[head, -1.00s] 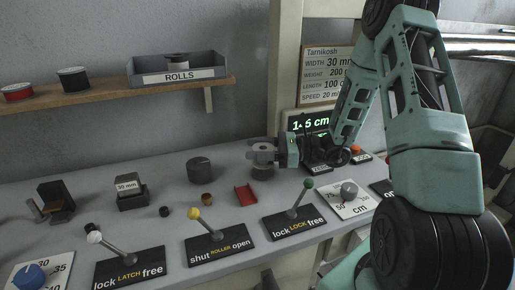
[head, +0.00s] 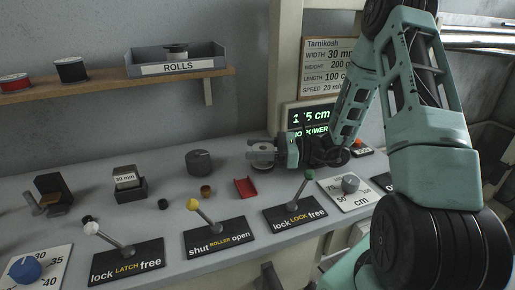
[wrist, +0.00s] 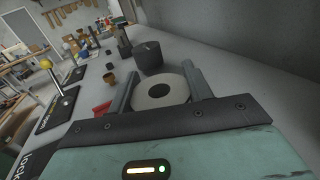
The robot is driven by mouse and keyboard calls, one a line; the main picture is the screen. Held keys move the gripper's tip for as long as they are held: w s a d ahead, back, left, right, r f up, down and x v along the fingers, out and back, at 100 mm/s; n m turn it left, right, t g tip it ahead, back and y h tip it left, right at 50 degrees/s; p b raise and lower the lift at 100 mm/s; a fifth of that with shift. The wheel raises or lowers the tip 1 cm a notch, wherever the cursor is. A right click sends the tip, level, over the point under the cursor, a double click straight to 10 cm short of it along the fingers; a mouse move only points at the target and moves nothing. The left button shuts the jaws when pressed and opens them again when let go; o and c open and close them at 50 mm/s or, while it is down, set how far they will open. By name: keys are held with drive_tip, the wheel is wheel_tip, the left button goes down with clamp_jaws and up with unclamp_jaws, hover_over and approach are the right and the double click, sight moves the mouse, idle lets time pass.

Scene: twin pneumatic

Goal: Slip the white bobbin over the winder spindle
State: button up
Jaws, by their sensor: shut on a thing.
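My gripper (head: 262,154) is shut on the white bobbin (head: 263,147) and holds it over the back of the bench. In the wrist view the bobbin (wrist: 145,93) shows as a pale disc with a round hole, between the two fingers. A dark grey ribbed cylinder (head: 199,162) stands on the bench to the left of the gripper; it also shows just beyond the bobbin in the wrist view (wrist: 149,57). The bobbin looks apart from it. I cannot tell for sure which part is the winder spindle.
A red channel piece (head: 245,188) and a small brown cup (head: 206,191) lie in front of the cylinder. Levers with yellow (head: 194,203), white (head: 92,228) and green (head: 311,174) knobs line the front. A lit display (head: 309,118) and a shelf tray (head: 177,67) are behind.

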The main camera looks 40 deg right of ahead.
sight(257, 147)
drive_tip(key=shift+f, duration=0.25)
drive_tip(key=o, duration=1)
drive_tip(key=shift+r, duration=0.1)
wheel_tip(257, 147, up, 10)
drive_tip(key=shift+f+p, duration=0.1)
drive_tip(key=shift+p, duration=0.25)
